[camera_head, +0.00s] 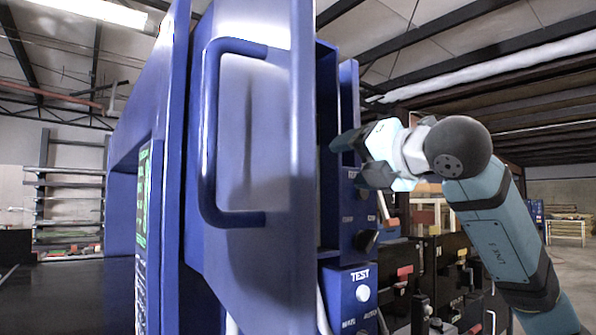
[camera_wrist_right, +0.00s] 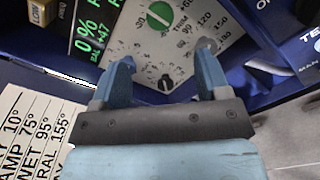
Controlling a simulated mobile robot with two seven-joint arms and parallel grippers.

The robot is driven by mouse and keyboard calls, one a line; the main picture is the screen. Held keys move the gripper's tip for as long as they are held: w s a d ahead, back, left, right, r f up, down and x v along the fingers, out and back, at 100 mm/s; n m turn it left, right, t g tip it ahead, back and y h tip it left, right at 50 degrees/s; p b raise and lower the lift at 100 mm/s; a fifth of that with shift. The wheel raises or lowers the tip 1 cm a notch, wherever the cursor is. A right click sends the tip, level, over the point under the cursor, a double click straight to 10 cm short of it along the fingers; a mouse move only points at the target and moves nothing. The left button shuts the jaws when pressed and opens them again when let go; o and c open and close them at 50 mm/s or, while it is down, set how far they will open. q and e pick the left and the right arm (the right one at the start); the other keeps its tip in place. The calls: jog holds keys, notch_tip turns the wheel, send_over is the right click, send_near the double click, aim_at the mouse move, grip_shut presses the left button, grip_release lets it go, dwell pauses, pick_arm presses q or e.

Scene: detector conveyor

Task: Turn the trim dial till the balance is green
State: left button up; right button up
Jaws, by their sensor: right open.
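My right gripper (camera_head: 357,160) reaches in behind the blue door's right edge in the head view. In the right wrist view its two blue fingers (camera_wrist_right: 165,66) are apart, with nothing between them. Beyond them is a pale panel (camera_wrist_right: 133,49) with a numbered scale. A green round dial (camera_wrist_right: 159,15) with a white bar is at its top. A small black knob (camera_wrist_right: 165,83) with tick marks shows low between the fingers, apart from them. A dark display (camera_wrist_right: 93,35) shows green "0%" and "+47". My left gripper is out of view.
A blue cabinet door (camera_head: 285,200) with a bar handle (camera_head: 210,150) fills the head view's middle. Below my right gripper is a blue TEST box (camera_head: 350,300) with a white button. Shelves (camera_head: 70,200) stand far left.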

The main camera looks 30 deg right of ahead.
jog(key=w+p, duration=0.1)
jog(key=w, duration=0.7)
jog(key=w+a+p, duration=0.1)
jog(key=w, duration=0.3)
jog(key=shift+w+p, duration=0.35)
jog(key=shift+w, duration=0.05)
jog(key=shift+c, duration=0.4)
jog(key=shift+f, duration=0.1)
jog(key=c, duration=0.8)
